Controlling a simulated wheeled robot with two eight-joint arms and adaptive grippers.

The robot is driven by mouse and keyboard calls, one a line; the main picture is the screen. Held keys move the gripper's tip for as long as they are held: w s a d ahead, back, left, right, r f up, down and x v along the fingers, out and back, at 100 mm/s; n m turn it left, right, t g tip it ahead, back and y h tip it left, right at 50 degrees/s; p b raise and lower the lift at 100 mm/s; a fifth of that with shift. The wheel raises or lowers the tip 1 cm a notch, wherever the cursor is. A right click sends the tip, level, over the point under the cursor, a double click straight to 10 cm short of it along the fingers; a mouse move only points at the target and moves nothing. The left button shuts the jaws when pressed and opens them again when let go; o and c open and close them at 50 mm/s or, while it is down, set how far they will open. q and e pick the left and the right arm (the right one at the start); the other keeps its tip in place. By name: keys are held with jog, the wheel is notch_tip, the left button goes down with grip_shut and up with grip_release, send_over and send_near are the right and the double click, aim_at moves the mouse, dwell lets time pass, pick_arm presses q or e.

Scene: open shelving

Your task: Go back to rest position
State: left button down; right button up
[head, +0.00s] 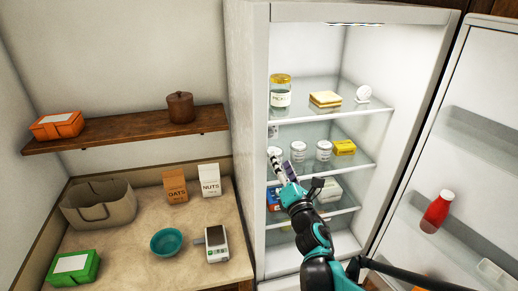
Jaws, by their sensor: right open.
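My right gripper (280,163) is at the open fridge (256,150), in front of its middle shelves. Its two fingers point up and left, are apart, and hold nothing that I can see. Its teal and black arm comes up from the bottom right. Behind the fingertips, white-lidded jars (298,151) stand on the middle shelf, one of them partly hidden by the fingers. I cannot tell whether the fingers touch it. My left gripper is out of view.
The open fridge door (465,160) stands at right, with a red bottle (437,211). The upper shelf holds a jar (280,98) and a sandwich (325,99). At left, a counter (135,242) holds a bag (98,207), a teal bowl (166,242) and a scale (217,246).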

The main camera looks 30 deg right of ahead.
jog(key=s+a+f+m+g+b, duration=0.3)
jog(key=f+m+b, duration=0.2)
jog(key=f+m, duration=0.35)
jog(key=s+a+f+m+g+b, duration=0.2)
jog(key=f+m+g+b, duration=0.1)
jog(key=f+m+b, duration=0.5)
jog(key=s+a+f+m+g+y+b, duration=0.2)
jog(key=s+a+f+m+g, duration=0.1)
jog(key=s+a+f, duration=0.3)
jog(key=s+a+f+m+g+y+b, duration=0.2)
jog(key=s+a+f, duration=0.4)
jog(key=f, duration=0.5)
jog(key=shift+s+a+m+g+y+b, duration=0.25)
jog(key=shift+a+m+g+y+b, duration=0.35)
jog(key=shift+m, duration=0.65)
jog(key=shift+a+p, duration=0.1)
jog(key=shift+p, duration=0.2)
jog(key=shift+c, duration=1.7)
